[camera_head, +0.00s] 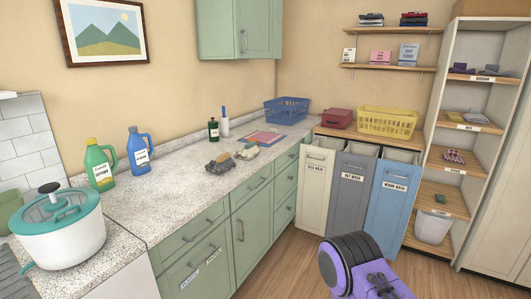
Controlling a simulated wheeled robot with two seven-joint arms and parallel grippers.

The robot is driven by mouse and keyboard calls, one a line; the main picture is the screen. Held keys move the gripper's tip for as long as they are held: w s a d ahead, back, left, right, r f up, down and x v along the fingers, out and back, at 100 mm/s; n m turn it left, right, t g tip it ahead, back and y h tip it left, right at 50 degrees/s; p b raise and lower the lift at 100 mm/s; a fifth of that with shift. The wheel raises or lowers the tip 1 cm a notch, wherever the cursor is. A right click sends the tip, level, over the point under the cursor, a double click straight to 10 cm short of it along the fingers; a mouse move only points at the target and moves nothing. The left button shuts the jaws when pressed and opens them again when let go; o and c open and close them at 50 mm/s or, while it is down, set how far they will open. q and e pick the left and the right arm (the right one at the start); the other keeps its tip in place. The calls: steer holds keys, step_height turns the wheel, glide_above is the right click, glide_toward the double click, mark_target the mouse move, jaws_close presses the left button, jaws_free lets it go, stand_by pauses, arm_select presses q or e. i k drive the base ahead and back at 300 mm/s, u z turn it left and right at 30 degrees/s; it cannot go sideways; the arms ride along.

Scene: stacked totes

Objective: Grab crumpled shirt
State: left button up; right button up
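A crumpled grey cloth (220,162) lies on the speckled countertop (185,190), near its front edge in the middle of the head view. A second crumpled cloth, pale cream and greenish (247,151), lies just behind it to the right. I cannot tell for certain which of the two is the shirt. A purple and black part of my own arm shows at the bottom right, in front of the cabinets and apart from both cloths. No fingertips of either gripper show.
Green (99,166) and blue (139,151) detergent bottles and a teal-lidded pot (58,228) stand to the left. A dark bottle (213,129) and blue basket (287,110) stand farther back. Three labelled bins (348,190) and an open shelf (469,140) are at right.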

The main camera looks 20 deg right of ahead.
mark_target(248, 152)
steer(key=z, duration=0.65)
steer(key=i, duration=0.7)
steer(key=z, duration=0.5)
